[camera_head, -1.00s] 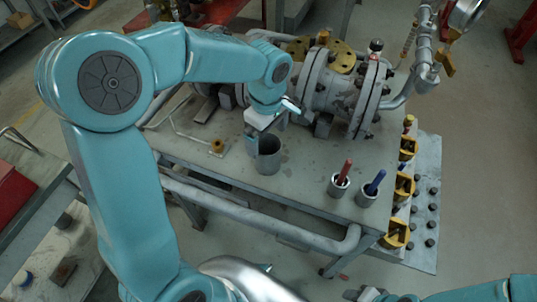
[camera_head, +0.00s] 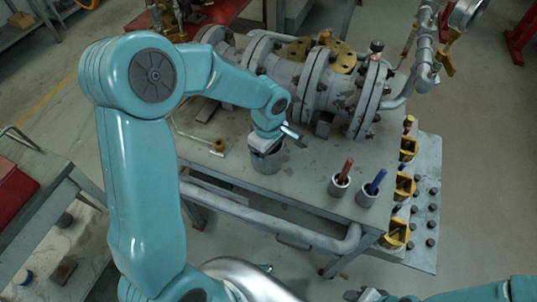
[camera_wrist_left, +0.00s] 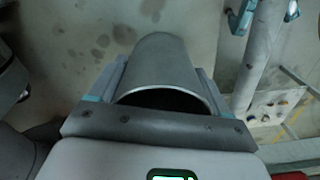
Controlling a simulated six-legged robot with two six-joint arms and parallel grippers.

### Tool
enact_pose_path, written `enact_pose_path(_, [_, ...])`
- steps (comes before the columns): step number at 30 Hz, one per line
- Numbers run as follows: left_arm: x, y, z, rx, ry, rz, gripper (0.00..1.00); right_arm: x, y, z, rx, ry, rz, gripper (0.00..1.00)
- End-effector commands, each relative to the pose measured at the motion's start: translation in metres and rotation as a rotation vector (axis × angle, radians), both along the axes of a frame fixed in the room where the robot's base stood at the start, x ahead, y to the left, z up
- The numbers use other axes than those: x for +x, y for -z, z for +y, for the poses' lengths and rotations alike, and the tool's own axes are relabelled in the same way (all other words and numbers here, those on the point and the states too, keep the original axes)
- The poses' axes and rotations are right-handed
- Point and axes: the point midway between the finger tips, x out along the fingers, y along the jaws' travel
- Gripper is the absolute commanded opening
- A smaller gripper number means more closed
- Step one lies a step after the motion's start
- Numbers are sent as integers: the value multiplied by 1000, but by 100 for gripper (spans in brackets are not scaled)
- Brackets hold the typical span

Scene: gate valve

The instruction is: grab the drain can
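The drain can (camera_head: 266,163) is a grey, open-topped cylinder on the bench, in front of the flanged pipe. My left gripper (camera_head: 266,146) is down at its rim and hides part of its top. In the left wrist view the can (camera_wrist_left: 165,62) sits between the two spread fingers of the left gripper (camera_wrist_left: 165,88), one on each side. I cannot tell whether the fingers touch its wall. My right gripper (camera_head: 366,294) shows only partly at the bottom edge, away from the bench.
The grey bench (camera_head: 305,205) holds a flanged pipe and valve body (camera_head: 330,85) behind the can. Two small cups with a red handle (camera_head: 346,169) and a blue handle (camera_head: 375,184) stand to the right. A bent rod (camera_head: 195,137) lies left of the can. Yellow fittings (camera_head: 404,186) line the right edge.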

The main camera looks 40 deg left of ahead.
Motion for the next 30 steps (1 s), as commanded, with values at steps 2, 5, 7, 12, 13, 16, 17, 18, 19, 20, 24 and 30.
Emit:
enact_pose_path(2, [0,0,0,0,0,0,42,0,0,0,0,0,0,43])
enact_pose_path(5, [0,0,0,0,0,0,42,0,0,0,0,0,0,43])
enact_pose_path(7, [0,0,0,0,0,0,42,0,0,0,0,0,0,43])
enact_pose_path(12, [0,-4,0,1,0,-1,42,0,0,0,0,0,0,43])
enact_pose_path(13, [1,-6,0,1,0,-2,42,0,-1,0,0,0,0,43])
enact_pose_path(16, [1,-18,1,2,-1,-4,42,0,-1,0,0,0,0,43])
enact_pose_path(17, [1,-23,0,1,-1,-6,42,0,-2,0,0,0,0,43])
enact_pose_path(18, [1,-31,0,1,0,-5,42,0,-2,0,0,0,0,43])
enact_pose_path(19, [1,-38,0,1,0,-7,42,0,-3,0,0,0,0,43])
enact_pose_path(20, [1,-45,0,1,0,-7,42,0,-3,0,0,0,0,43])
enact_pose_path(24, [1,-89,0,0,-1,-9,42,0,-6,0,0,0,0,43])
enact_pose_path(30, [1,-149,0,-1,0,-7,42,0,-12,0,0,0,0,43])
